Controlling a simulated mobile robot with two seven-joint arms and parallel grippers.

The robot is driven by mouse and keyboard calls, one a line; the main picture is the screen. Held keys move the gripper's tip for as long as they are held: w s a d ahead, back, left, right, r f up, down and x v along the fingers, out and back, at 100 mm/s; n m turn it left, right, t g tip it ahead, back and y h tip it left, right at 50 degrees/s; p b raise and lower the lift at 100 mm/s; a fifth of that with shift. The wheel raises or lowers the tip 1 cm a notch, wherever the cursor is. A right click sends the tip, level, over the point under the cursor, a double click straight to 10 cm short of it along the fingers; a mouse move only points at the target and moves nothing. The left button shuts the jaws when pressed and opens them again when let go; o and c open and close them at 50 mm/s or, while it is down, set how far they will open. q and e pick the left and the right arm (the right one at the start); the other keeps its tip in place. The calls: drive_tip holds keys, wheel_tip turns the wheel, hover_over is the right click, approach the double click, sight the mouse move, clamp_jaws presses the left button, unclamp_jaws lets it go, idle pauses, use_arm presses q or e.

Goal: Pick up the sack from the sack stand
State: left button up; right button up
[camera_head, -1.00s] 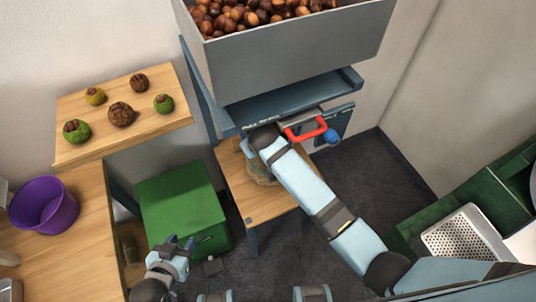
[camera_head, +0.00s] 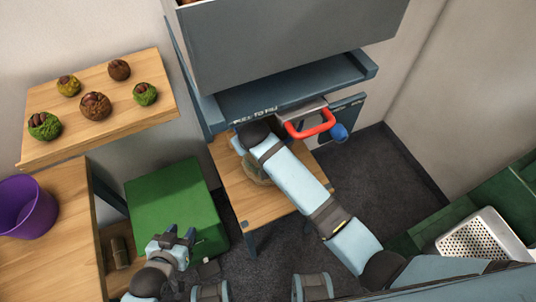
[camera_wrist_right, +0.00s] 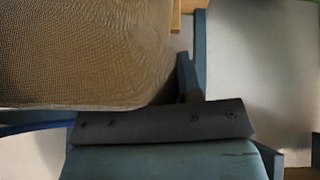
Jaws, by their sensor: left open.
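The tan, mesh-like sack (camera_head: 256,170) is on the small wooden stand (camera_head: 262,206) under the hopper, mostly hidden by my right arm. In the right wrist view its woven cloth (camera_wrist_right: 85,50) fills the upper left, very close to the camera. My left gripper (camera_head: 180,236) is open and empty above the front of the green box, left of the stand.
The grey hopper (camera_head: 290,45) overhangs the stand, with a red handle (camera_head: 310,126) and blue knob (camera_head: 338,132) close to my right arm. The green box (camera_head: 172,205) stands on the floor. A wooden shelf (camera_head: 55,100) and purple bucket (camera_head: 26,208) are left.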

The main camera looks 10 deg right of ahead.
clamp_jaws()
drive_tip(key=shift+w+r, duration=0.15)
idle(1.0)
